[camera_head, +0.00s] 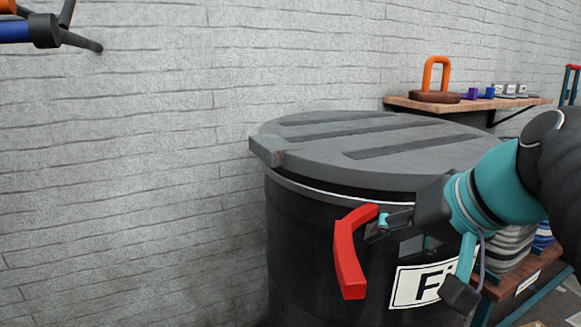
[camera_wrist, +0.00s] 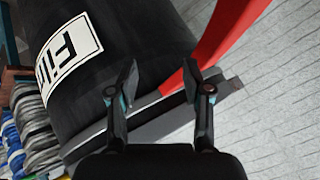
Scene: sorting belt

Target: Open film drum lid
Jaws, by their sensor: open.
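The film drum (camera_head: 310,245) is a large dark barrel with a label starting "Fi", and it stands by the wall. Its grey lid (camera_head: 370,140) lies flat on top and looks shut. A red curved handle (camera_head: 347,258) is at the drum's front, just below the lid's rim. My gripper (camera_head: 378,222) is at the handle's upper end. In the wrist view my gripper (camera_wrist: 160,90) has its fingers apart, with the red handle (camera_wrist: 215,45) by the right finger and the drum (camera_wrist: 130,35) beyond. I cannot tell whether a finger touches the handle.
A wooden wall shelf (camera_head: 465,103) behind the drum holds an orange-handled object (camera_head: 436,75) and small blue items. Stacked round items (camera_head: 512,250) stand on a lower shelf to the right of the drum.

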